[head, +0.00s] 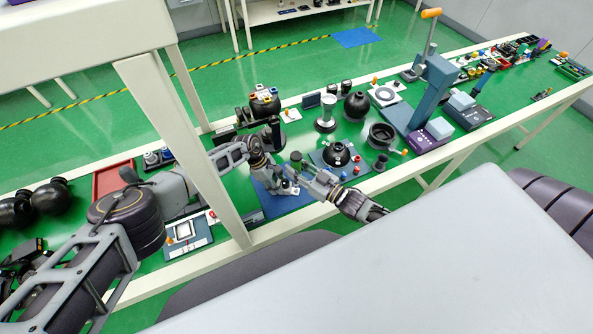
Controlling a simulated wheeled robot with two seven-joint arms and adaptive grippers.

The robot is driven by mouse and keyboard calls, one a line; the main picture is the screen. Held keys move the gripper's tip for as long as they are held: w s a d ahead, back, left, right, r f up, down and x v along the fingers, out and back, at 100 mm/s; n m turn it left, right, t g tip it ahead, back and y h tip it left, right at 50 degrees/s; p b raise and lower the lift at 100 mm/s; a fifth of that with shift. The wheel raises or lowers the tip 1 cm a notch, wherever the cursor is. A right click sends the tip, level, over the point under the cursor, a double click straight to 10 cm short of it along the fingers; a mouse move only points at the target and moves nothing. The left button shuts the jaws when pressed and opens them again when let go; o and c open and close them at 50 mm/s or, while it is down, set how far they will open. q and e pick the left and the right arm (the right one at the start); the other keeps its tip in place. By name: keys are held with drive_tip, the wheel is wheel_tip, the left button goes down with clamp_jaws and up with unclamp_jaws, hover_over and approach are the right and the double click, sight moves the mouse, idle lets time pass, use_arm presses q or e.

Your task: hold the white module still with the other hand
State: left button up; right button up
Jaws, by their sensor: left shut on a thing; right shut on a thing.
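My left gripper (277,179) reaches in from the left, over a blue mat (292,203) on the green bench. A small pale piece (288,187), which looks like the white module, is low over or on the mat between my two grippers. My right gripper (299,177) comes in from the right and meets it from the other side. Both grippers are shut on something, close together. The fingers cover most of the piece, and it is too small to tell exactly where each one grips or whether they hold the same thing.
A black dome on a plate (336,154) stands just right of my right gripper. A red tray (113,179) lies at left. A blue-grey press (433,88) and several parts crowd the bench at right.

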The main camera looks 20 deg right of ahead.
drive_tip(key=shift+r, duration=1.2)
use_arm(q)
drive_tip(key=o, duration=1.1)
drive_tip(key=shift+r, duration=0.1)
drive_tip(key=shift+v, duration=5.9)
drive_tip(key=shift+a, duration=0.1)
